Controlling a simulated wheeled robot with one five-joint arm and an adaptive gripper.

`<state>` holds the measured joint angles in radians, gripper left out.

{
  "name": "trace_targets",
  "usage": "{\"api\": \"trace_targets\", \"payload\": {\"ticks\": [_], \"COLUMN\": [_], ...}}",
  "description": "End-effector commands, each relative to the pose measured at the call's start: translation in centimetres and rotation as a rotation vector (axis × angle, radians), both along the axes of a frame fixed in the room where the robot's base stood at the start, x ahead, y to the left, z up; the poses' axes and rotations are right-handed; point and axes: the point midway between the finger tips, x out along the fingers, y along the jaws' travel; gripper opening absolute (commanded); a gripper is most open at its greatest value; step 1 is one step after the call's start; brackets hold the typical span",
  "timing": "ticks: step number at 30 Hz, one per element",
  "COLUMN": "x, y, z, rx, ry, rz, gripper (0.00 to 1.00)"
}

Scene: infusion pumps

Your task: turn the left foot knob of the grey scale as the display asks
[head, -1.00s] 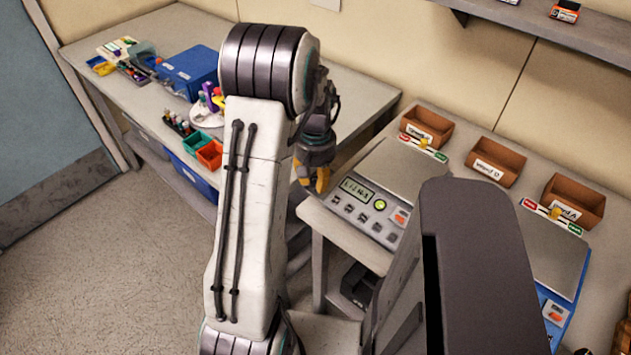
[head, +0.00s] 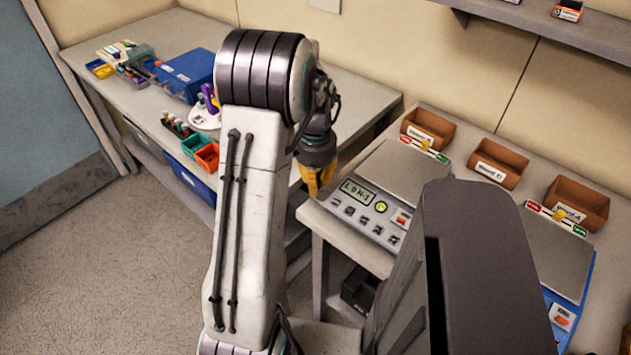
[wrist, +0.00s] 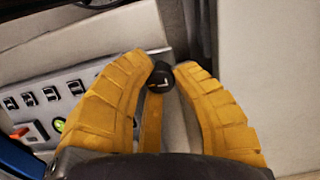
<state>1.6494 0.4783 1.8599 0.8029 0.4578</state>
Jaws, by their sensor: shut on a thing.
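The grey scale (head: 408,172) stands on the right bench, with a lit display (head: 356,191) on its front panel. The display text starts with "L"; the rest is too small to read surely. My gripper (head: 318,182) is at the scale's left front corner. In the wrist view its yellow fingers (wrist: 162,70) are shut on the black left foot knob (wrist: 160,78), which has a pale mark on its face. The scale's panel buttons and green lamp (wrist: 58,125) show at the left there. The knob is hidden in the head view.
A second, blue-based scale (head: 553,250) stands to the right. Brown labelled bins (head: 497,163) line the wall side. The left bench (head: 345,95) holds a blue box (head: 187,75) and small trays. A gap separates the benches.

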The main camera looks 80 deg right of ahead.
Motion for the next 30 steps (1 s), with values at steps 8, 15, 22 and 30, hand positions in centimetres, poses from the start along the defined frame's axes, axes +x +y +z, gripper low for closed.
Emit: {"api": "trace_targets", "payload": {"ticks": [8,15,22,30], "x": [0.02,0.02,0.00,0.00], "y": [0.16,0.16,0.10,0.04], "z": [-0.19,-0.19,-0.12,-0.04], "rx": [0.007,0.007,0.004,0.001], "ry": [-0.001,-0.001,0.000,0.000], "rz": [-0.023,-0.022,-0.021,-0.021], "gripper": [0.00,0.00,0.41,0.50]}}
